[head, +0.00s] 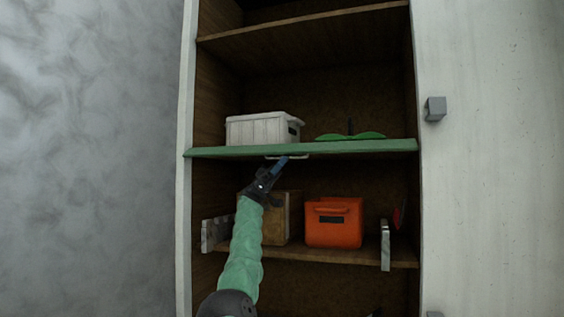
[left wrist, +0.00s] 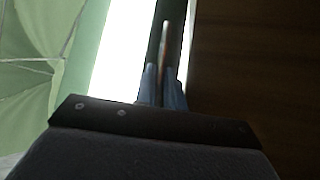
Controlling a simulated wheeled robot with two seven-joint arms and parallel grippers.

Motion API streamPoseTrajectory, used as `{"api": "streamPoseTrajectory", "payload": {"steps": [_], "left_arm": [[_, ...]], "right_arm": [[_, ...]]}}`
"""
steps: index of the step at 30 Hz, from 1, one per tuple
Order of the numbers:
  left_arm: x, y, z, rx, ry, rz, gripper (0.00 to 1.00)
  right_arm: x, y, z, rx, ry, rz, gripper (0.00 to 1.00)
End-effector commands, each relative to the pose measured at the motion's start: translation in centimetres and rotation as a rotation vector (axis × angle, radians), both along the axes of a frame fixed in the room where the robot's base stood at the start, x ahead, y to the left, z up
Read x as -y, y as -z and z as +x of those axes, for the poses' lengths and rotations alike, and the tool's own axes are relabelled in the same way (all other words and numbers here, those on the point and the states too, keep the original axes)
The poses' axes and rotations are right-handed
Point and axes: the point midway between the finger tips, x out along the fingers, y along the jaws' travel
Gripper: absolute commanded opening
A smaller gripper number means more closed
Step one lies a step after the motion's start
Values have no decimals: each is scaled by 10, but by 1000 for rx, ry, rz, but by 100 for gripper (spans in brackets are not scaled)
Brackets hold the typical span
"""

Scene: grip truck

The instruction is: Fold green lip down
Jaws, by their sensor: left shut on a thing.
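The green lip (head: 350,146) runs across the cabinet opening as a flat green band, roughly level. A pale bar handle (head: 300,156) hangs at its lower edge. My left gripper (head: 282,163) reaches up from below and is shut on this handle. In the left wrist view the fingers of my left gripper (left wrist: 162,88) are closed around a thin bar. The fingers cover part of the handle. My right gripper is out of view.
A white slatted box (head: 262,130) and a green leaf-like object (head: 350,136) appear above the lip. Below, an orange box (head: 333,222) and a brown box (head: 293,216), partly behind my arm, stand on the lower shelf (head: 330,257). A white door (head: 490,160) is at the right.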

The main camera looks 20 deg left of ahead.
Motion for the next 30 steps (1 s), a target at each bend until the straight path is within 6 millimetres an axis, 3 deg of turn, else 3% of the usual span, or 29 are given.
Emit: {"api": "streamPoseTrajectory", "payload": {"steps": [13,14,17,30], "left_arm": [[0,1,0,5,0,1,0],[0,1,0,5,0,1,13],[0,1,0,5,0,1,32],[-8,7,3,4,-1,1,33]], "right_arm": [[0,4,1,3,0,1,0],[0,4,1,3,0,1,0],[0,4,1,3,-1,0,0],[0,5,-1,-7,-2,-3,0]]}}
